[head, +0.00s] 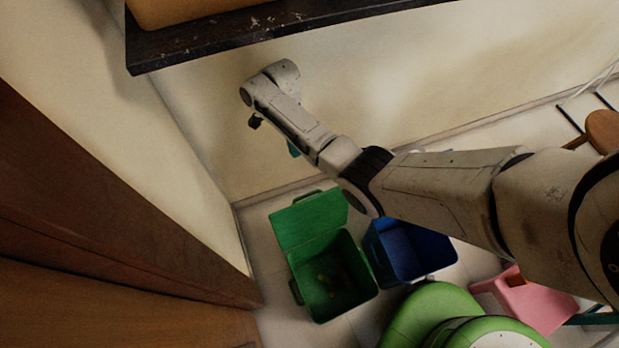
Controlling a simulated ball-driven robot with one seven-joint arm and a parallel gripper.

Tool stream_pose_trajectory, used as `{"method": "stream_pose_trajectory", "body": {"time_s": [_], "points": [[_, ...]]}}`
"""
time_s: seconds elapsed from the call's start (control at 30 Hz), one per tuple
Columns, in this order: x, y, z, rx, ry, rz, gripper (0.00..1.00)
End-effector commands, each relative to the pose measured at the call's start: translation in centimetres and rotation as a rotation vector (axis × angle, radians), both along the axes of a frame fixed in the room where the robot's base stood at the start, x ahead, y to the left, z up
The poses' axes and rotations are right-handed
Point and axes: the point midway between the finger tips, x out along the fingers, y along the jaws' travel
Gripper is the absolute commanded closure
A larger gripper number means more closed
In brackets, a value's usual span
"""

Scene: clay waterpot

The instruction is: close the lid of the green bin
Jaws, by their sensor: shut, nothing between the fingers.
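The green bin (306,291) stands on the floor in the corner, with a few small yellowish things inside. Its green lid (308,218) is open, swung back toward the wall on the bin's far side. My arm reaches from the right across the view, above and beyond the bin. My gripper (254,122) shows only as a small dark end below the wrist, high near the wall. It is shut and empty, apart from the lid and up and left of it in the picture.
A blue bin (401,256) stands open just right of the green bin, partly behind my arm. A dark shelf (200,38) overhangs above my wrist. Brown wooden furniture (120,210) borders the left. A pink object (528,300) and a wooden stool (603,128) are at right.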

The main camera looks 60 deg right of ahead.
Motion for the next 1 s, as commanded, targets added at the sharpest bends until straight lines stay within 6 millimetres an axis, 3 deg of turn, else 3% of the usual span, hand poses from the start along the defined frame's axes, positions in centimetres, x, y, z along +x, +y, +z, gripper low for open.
{"method": "stream_pose_trajectory", "body": {"time_s": [0.1,0.27,0.77,1.0], "points": [[-0.2,-1.4,0.2,-0.020,0.048,-0.089,1.00],[-0.7,-1.5,-0.7,-0.026,0.066,-0.119,1.00],[-3.5,0.2,-9.5,-0.026,0.065,-0.116,1.00],[-6.0,1.8,-9.2,-0.024,0.063,-0.116,1.00]]}}
